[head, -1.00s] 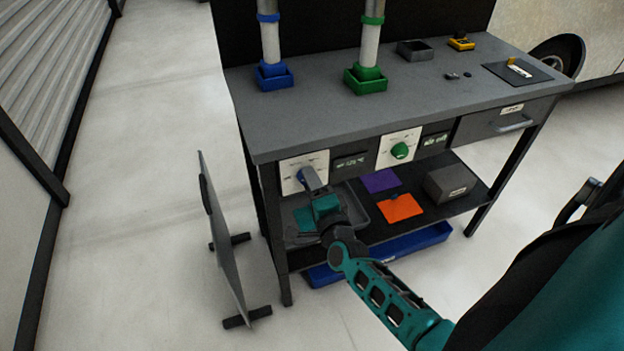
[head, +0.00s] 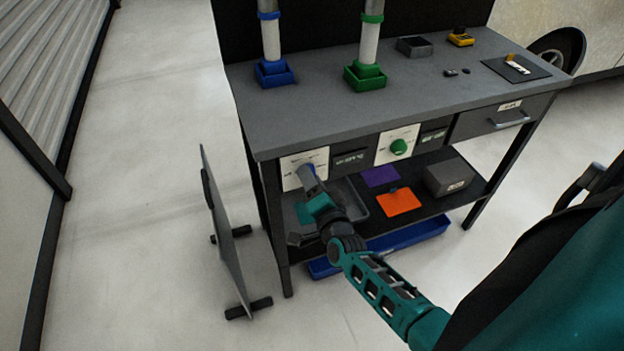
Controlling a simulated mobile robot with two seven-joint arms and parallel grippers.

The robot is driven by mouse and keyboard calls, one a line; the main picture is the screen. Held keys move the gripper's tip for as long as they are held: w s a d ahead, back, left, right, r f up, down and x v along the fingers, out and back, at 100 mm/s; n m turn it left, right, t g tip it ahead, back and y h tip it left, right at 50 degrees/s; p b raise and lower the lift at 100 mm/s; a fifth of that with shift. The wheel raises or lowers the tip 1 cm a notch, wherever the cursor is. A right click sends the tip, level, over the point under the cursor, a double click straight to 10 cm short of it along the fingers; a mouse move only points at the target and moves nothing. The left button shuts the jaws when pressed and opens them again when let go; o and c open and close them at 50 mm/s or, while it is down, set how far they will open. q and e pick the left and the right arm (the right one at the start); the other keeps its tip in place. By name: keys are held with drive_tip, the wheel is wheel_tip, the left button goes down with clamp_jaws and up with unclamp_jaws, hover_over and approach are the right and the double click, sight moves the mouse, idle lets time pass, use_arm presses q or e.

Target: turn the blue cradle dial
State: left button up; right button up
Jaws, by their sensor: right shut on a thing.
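The blue cradle dial (head: 306,166) sits on a white panel (head: 291,179) at the left front of the workbench. Only a little blue of it shows, as my gripper covers most of it. My right gripper (head: 308,174) reaches up to the panel from the lower right and is shut on the dial. Its fingertips are partly hidden. The blue cradle (head: 275,75) stands on the bench top above, with a white tube upright in it. My left gripper is not in view.
A green dial (head: 398,147) on its own white panel is to the right, below the green cradle (head: 366,78). The lower shelf holds a grey tray, purple and orange sheets (head: 398,202) and a grey box (head: 448,178). A grey upright board (head: 225,235) stands left of the bench.

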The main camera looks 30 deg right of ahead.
drive_tip(key=o, duration=1)
drive_tip(key=shift+o, duration=0.2)
drive_tip(key=v, duration=1.3)
drive_tip(key=shift+p, duration=0.4)
drive_tip(key=shift+w, duration=0.1)
drive_tip(key=s+a+f+n+g+y, duration=0.1)
drive_tip(key=s+a+n+g+y, duration=0.1)
drive_tip(key=a+n, duration=0.3)
drive_tip(key=s+a+f+n+g+y, duration=0.1)
drive_tip(key=s+a+n+g+y, duration=0.2)
drive_tip(key=n, duration=0.9)
drive_tip(key=shift+a+f+g+y, duration=0.4)
drive_tip(key=shift+a+g+y, duration=0.2)
drive_tip(key=shift+a+g, duration=0.25)
